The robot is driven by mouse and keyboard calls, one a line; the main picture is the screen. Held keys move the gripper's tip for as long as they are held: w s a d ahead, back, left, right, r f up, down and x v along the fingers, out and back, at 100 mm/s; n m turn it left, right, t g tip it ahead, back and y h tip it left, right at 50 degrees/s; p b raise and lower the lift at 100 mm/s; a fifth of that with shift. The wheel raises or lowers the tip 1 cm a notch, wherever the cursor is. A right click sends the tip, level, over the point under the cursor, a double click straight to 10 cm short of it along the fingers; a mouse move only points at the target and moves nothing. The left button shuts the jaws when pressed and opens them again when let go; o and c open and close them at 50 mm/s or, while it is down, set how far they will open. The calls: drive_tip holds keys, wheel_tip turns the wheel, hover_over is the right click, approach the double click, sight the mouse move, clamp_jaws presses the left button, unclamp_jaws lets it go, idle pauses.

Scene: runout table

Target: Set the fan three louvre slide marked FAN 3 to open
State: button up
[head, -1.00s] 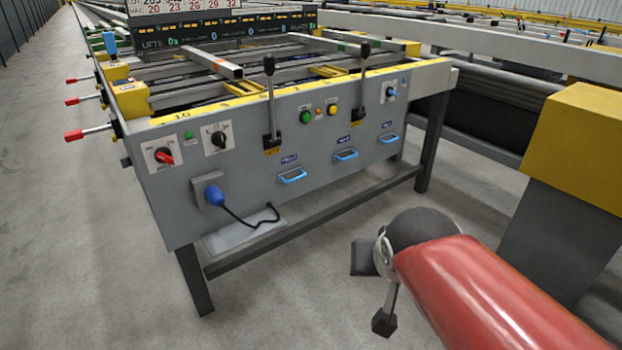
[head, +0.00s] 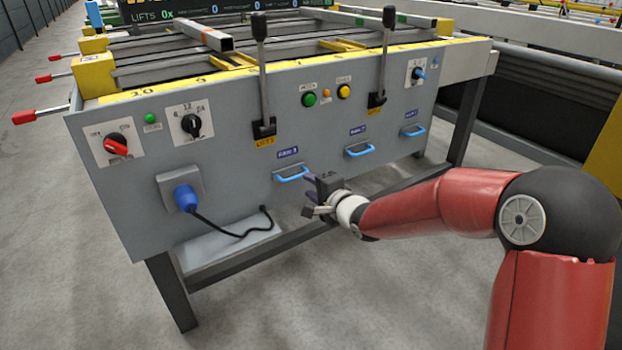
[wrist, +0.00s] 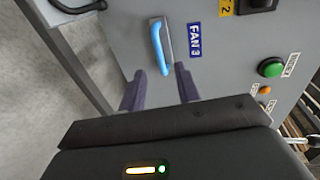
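The FAN 3 slide has a light blue handle (head: 291,174) on the grey front panel, under a blue label (head: 288,153). In the wrist view the handle (wrist: 160,47) lies beside the label reading FAN 3 (wrist: 195,40). My gripper (head: 309,192) is just right of and below that handle in the head view. In the wrist view its two dark fingers (wrist: 159,90) are spread apart with nothing between them. The handle is ahead of the fingertips, roughly between them, and appears apart from them.
Two similar blue handles, the middle one (head: 360,151) and the right one (head: 413,132), sit along the panel. A blue plug (head: 186,198) with a black cable is at left.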

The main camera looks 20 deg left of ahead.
sight(296, 178)
drive_tip(key=x, duration=0.7)
drive_tip(key=shift+b, duration=0.4)
drive_tip(key=shift+s+d, duration=0.1)
clamp_jaws()
